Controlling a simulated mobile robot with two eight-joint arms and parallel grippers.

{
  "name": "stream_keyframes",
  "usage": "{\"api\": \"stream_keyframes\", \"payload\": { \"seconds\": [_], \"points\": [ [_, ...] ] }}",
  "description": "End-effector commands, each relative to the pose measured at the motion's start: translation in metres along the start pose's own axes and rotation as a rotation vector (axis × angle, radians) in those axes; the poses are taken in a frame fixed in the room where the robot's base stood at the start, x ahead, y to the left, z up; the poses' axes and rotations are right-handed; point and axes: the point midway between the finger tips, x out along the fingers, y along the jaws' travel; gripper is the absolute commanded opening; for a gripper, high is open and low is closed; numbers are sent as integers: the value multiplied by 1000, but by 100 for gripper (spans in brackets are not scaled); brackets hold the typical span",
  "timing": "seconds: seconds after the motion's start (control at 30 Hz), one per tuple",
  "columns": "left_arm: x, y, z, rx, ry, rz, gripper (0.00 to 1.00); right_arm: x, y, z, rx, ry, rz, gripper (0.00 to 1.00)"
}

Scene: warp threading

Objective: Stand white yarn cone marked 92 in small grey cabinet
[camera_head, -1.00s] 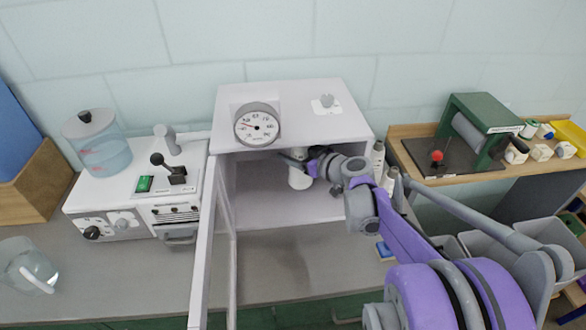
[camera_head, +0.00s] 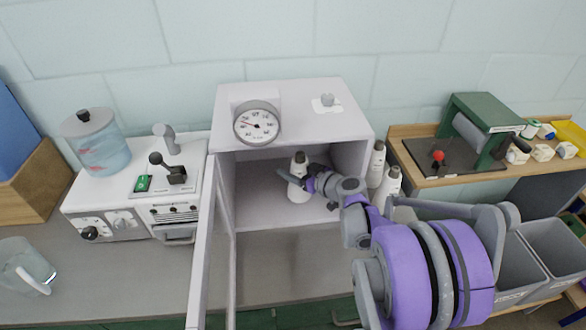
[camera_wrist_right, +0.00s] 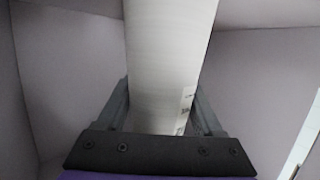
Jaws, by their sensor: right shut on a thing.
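The white yarn cone (camera_head: 299,168) with a dark tip is inside the small grey cabinet (camera_head: 338,101), near the middle of its opening, and looks about upright. My right gripper (camera_head: 299,182) reaches in from the right and is shut on the cone. In the right wrist view the cone (camera_wrist_right: 165,65) stands between the two fingers, with small print at its right edge; the number cannot be read. Whether its base touches the cabinet floor is hard to tell. The cabinet door (camera_head: 199,245) is swung open toward the front left. My left gripper is not in view.
Two more white cones (camera_head: 376,162) stand just right of the cabinet, close to my right arm. A round gauge (camera_head: 257,124) sits on the cabinet. A white machine (camera_head: 148,205) stands at the left. Bare counter (camera_head: 290,265) lies in front of the cabinet.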

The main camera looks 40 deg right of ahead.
Motion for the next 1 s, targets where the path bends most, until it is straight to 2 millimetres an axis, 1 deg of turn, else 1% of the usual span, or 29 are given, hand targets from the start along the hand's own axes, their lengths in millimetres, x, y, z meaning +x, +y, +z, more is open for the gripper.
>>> {"api": "stream_keyframes", "payload": {
  "seconds": [0.03, 0.17, 0.2, 0.47, 0.57, 0.67, 1.0],
  "points": [
    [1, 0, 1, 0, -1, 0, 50, 0, 0, 2, 0, 0, 0, 71],
    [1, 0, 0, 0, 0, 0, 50, 0, 0, 1, 0, 0, 0, 95],
    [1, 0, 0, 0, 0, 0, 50, 0, 0, 1, 0, 0, 0, 98],
    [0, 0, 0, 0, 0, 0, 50, 0, 0, 0, 0, 0, 0, 98],
    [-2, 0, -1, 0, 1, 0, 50, -4, 0, -3, 0, 0, 1, 98],
    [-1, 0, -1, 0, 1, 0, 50, -18, 1, -2, 0, 0, 3, 98],
    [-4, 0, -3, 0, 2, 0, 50, -90, 1, -2, 1, 0, 5, 98]
  ]
}}
